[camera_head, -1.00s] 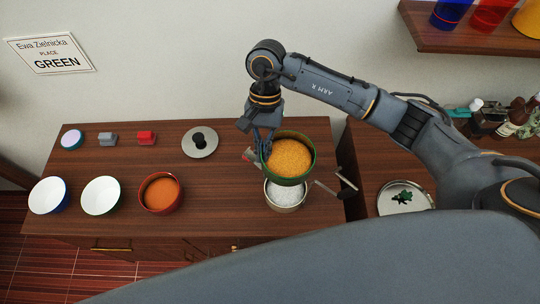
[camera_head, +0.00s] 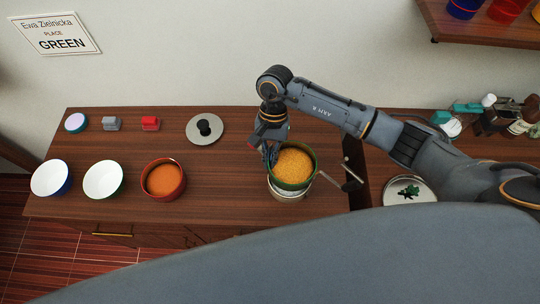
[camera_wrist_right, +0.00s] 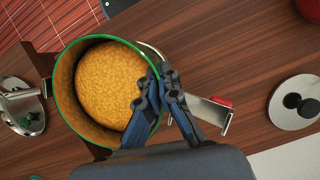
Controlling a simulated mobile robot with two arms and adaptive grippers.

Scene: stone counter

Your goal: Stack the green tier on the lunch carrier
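The green tier (camera_head: 294,166) is a round bowl with a green rim, filled with yellow food. My right gripper (camera_head: 271,154) is shut on its rim, and the wrist view shows the fingers (camera_wrist_right: 158,88) pinching the rim of the green tier (camera_wrist_right: 64,100). The tier is right above the pale lower tier (camera_head: 288,194) of the lunch carrier, hiding most of it; whether they touch I cannot tell. The carrier's metal frame (camera_head: 346,181) shows at the right, and its arm with a red latch (camera_wrist_right: 221,101) in the wrist view. My left gripper is out of view.
A red bowl (camera_head: 163,179) with orange food and two white bowls (camera_head: 104,180) stand at the left. A round lid (camera_head: 205,129) with a black knob lies behind. A metal plate (camera_head: 410,191) is at the right. A wall sign (camera_head: 55,34) reads "Ewa Zielnicka place GREEN".

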